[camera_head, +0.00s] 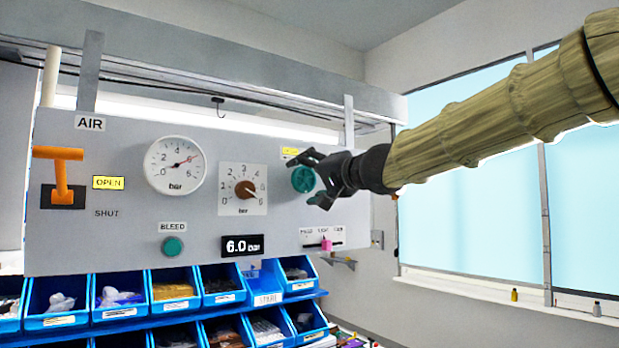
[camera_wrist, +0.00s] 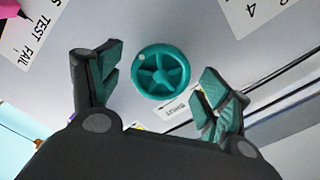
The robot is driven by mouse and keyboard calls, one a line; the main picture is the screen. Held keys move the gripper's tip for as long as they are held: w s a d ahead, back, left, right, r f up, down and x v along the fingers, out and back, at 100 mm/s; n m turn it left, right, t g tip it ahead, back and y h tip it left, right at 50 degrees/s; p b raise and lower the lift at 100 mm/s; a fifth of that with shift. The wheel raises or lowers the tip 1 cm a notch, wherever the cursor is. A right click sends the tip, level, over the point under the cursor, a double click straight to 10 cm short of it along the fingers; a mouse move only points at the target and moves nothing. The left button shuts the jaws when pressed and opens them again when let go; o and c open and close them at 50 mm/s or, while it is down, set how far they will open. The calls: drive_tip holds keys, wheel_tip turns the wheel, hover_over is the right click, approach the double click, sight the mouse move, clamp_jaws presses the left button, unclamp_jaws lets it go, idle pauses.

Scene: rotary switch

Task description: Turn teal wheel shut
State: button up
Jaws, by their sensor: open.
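The teal wheel (camera_head: 303,179) is a small round handwheel on the right part of the grey panel. In the wrist view the teal wheel (camera_wrist: 161,71) shows its spokes and a pale dot on its upper left rim. My gripper (camera_head: 310,177) is in front of the wheel and partly covers its right side in the head view. In the wrist view my gripper (camera_wrist: 156,88) is open, with one finger on each side of the wheel and gaps between. A label reading SHUT (camera_wrist: 178,111) lies beside the wheel. A yellow label (camera_head: 290,152) sits above it, partly hidden.
The panel also holds an orange lever (camera_head: 62,172), a pressure gauge (camera_head: 175,166), a brown knob (camera_head: 245,189), a green bleed button (camera_head: 173,246), a 6.0 bar display (camera_head: 242,246) and a pink slider (camera_head: 326,244). Blue bins (camera_head: 122,294) stand below.

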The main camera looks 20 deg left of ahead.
drive_tip(key=c, duration=1)
